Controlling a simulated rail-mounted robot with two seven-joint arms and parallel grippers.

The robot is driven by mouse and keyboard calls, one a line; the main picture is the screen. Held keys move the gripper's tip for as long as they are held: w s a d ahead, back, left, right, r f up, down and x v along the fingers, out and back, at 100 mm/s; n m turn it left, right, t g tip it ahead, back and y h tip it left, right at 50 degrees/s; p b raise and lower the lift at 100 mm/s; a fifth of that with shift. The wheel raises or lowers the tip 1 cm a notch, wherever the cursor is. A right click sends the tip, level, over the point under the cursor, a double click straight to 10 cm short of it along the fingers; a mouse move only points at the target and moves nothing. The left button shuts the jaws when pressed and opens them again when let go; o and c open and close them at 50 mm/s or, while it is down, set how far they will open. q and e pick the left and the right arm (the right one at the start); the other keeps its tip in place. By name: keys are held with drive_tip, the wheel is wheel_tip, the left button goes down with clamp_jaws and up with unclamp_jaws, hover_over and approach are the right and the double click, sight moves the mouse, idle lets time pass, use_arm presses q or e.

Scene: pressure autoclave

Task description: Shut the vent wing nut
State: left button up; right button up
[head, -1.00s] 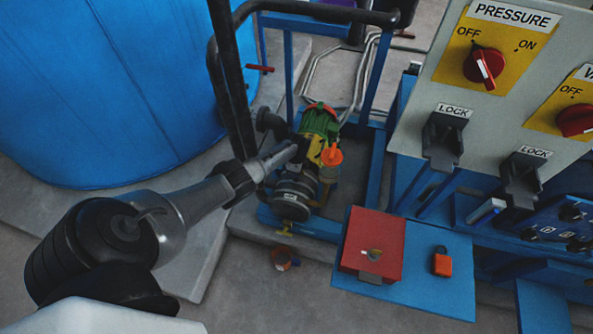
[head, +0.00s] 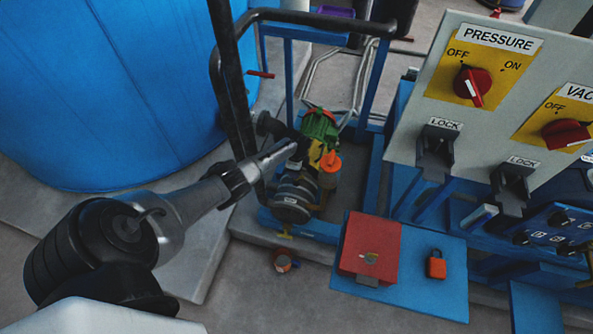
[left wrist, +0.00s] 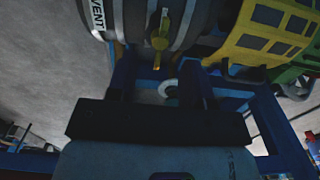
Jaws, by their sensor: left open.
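The vent wing nut is a small yellow piece (left wrist: 160,38) on a grey cylinder (left wrist: 200,22) with a white VENT label (left wrist: 98,15), at the top of the left wrist view. In the head view a small yellow piece (head: 285,236) shows low on the grey cylinder of the pump unit (head: 292,205). My left gripper (left wrist: 157,62) is open and empty, its dark fingers pointing towards the wing nut, apart from it as far as I can tell. In the head view the left gripper (head: 287,150) is beside the pump unit and its fingers are hard to make out. My right gripper is not in view.
A large blue tank (head: 110,90) and black pipe frame (head: 222,90) stand left and behind the arm. A control panel (head: 500,120) is at right. A red box (head: 370,242) and an orange padlock (head: 436,265) lie on a blue shelf (head: 400,300) in front.

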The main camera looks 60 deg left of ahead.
use_arm(q)
wheel_tip(320, 180, up, 9)
drive_tip(key=p, duration=0.4)
idle(0.5)
